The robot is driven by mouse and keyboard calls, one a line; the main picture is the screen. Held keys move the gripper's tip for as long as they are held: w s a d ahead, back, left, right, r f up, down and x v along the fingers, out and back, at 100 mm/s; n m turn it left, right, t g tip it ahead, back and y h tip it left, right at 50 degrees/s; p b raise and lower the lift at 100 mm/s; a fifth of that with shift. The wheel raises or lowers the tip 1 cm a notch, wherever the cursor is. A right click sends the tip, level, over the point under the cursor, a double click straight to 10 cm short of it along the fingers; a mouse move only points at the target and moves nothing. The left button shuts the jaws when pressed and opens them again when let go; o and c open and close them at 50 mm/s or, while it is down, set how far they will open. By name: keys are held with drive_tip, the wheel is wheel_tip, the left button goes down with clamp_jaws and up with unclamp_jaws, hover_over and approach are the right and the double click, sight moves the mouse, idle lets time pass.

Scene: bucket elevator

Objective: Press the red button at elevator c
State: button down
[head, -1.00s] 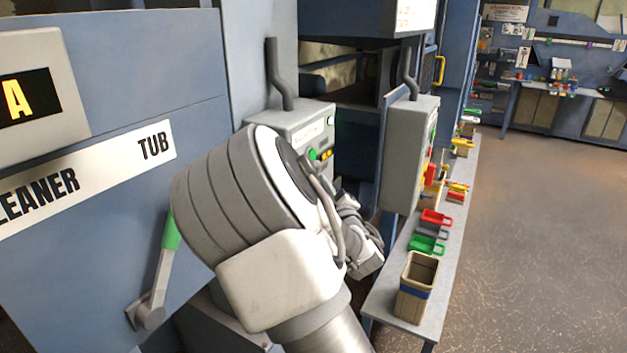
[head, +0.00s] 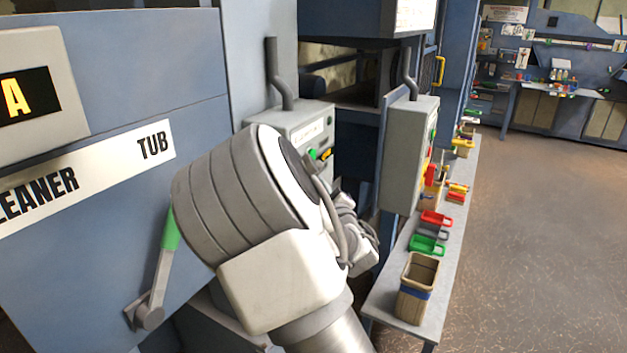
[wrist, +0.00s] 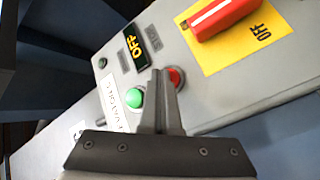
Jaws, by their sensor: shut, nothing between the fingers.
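In the wrist view, a grey control box (wrist: 215,85) fills the middle, tilted in the picture. A red button (wrist: 176,77) sits on it, partly hidden behind the right finger. A green button (wrist: 135,98) is to its left. My gripper (wrist: 161,75) is shut and empty, its tips overlapping the left edge of the red button in the picture; I cannot tell whether they touch it. In the head view, my arm covers much of the grey box with a green button (head: 311,154), and my gripper is not clearly seen. The elevator letter is not readable.
A red switch handle (wrist: 220,14) on a yellow OFF plate (wrist: 240,40) is right of the red button. A yellow OFF display (wrist: 136,46) is above the green one. In the head view, a second grey box (head: 405,155) and a bench with bins (head: 418,287) stand right.

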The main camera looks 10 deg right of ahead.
drive_tip(key=shift+s+d, duration=0.55)
drive_tip(key=shift+d, duration=0.1)
drive_tip(key=shift+s+d+b, duration=0.4)
drive_tip(key=shift+s+d, duration=0.35)
drive_tip(key=shift+d, duration=0.3)
drive_tip(key=shift+s+d+b, duration=0.35)
drive_tip(key=shift+s+d, duration=0.4)
drive_tip(key=shift+d, duration=0.25)
